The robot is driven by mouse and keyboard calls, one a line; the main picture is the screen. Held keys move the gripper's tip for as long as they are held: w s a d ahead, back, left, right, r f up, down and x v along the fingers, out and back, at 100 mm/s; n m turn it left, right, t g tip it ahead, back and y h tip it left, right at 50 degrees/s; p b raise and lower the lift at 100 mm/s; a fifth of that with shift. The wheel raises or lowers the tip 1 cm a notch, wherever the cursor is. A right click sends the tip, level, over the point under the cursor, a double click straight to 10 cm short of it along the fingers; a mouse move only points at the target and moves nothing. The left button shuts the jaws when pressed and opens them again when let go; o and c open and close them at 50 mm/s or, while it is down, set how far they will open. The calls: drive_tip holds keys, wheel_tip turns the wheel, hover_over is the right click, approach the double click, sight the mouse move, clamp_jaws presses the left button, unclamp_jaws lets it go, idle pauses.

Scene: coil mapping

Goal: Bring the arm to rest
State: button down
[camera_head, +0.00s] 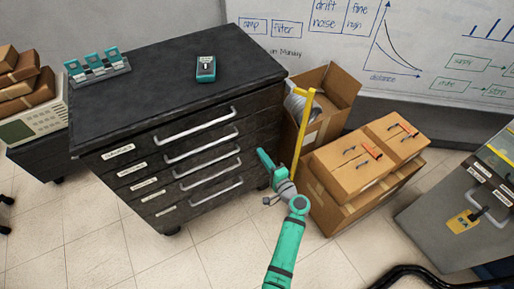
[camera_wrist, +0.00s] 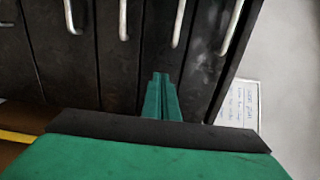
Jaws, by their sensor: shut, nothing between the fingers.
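My teal arm reaches up from the bottom of the head view. My gripper (camera_head: 264,158) is in front of the right end of the black drawer cabinet (camera_head: 175,98), above the floor. In the wrist view my gripper (camera_wrist: 160,80) has its fingers together, with nothing between them. They point toward the cabinet's drawer fronts (camera_wrist: 110,60). I cannot tell the exact gap between fingertips and drawers, but no contact shows.
A teal handheld device (camera_head: 206,68) and a rack of teal modules (camera_head: 97,68) stand on the cabinet top. An open cardboard box (camera_head: 340,88) with a yellow upright strip (camera_head: 303,135) and closed cartons (camera_head: 352,165) are right of the gripper. A grey case (camera_head: 450,225) stands far right.

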drive_tip(key=shift+s+d, duration=0.2)
drive_tip(key=shift+s, duration=0.1)
drive_tip(key=s+d+f+n+g+h, duration=0.1)
drive_tip(key=s+d+f+h, duration=0.15)
drive_tip(key=s+f, duration=0.55)
drive_tip(key=s+d+f+n+g+h, duration=0.1)
drive_tip(key=s+f+h, duration=0.35)
drive_tip(key=s, duration=0.65)
drive_tip(key=s+n+h, duration=0.1)
drive_tip(key=s+n, duration=0.1)
drive_tip(key=s, duration=0.7)
drive_tip(key=s+a+r+n+t+h, duration=0.1)
drive_tip(key=s+r+n, duration=0.6)
drive_tip(key=s+r, duration=1.3)
drive_tip(key=shift+a+r+n+t+h, duration=0.3)
drive_tip(key=shift+a+r+t, duration=0.4)
drive_tip(key=shift+a, duration=0.35)
drive_tip(key=shift+w+a, duration=0.1)
drive_tip(key=shift+w, duration=0.1)
